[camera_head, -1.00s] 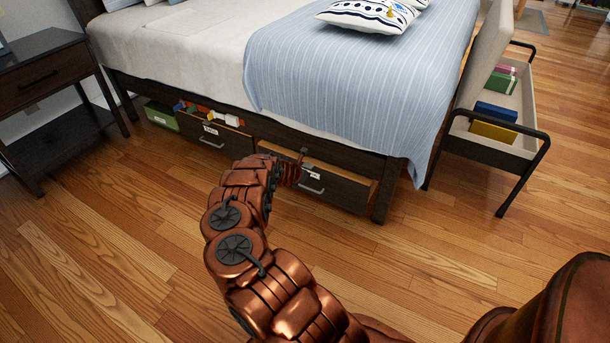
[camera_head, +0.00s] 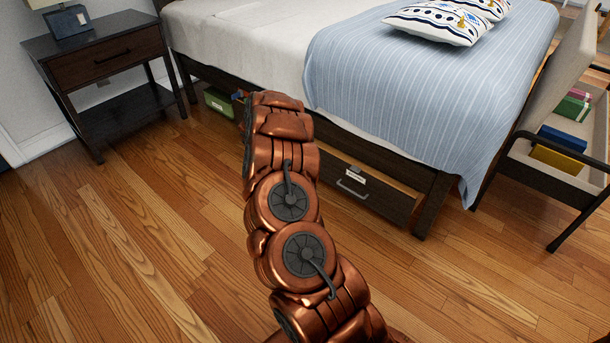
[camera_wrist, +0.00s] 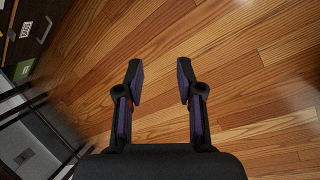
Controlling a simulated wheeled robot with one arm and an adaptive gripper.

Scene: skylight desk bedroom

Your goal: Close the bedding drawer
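The bed has two low drawers in its side. The right drawer (camera_head: 365,190) has a dark front, a metal handle and a white label, and stands partly out, with a pale inner edge showing. The left drawer is mostly hidden behind my arm in the head view. In the wrist view, a drawer front (camera_wrist: 38,12) with a handle and label shows at the upper left. I cannot tell for sure from the labels which drawer holds bedding. My gripper (camera_wrist: 160,72) is open and empty over bare floor, apart from that drawer; it is hidden in the head view.
A dark nightstand (camera_head: 105,55) stands at the left. A green box (camera_head: 218,101) sits under the bed beyond the left drawer. The wood floor in front is clear.

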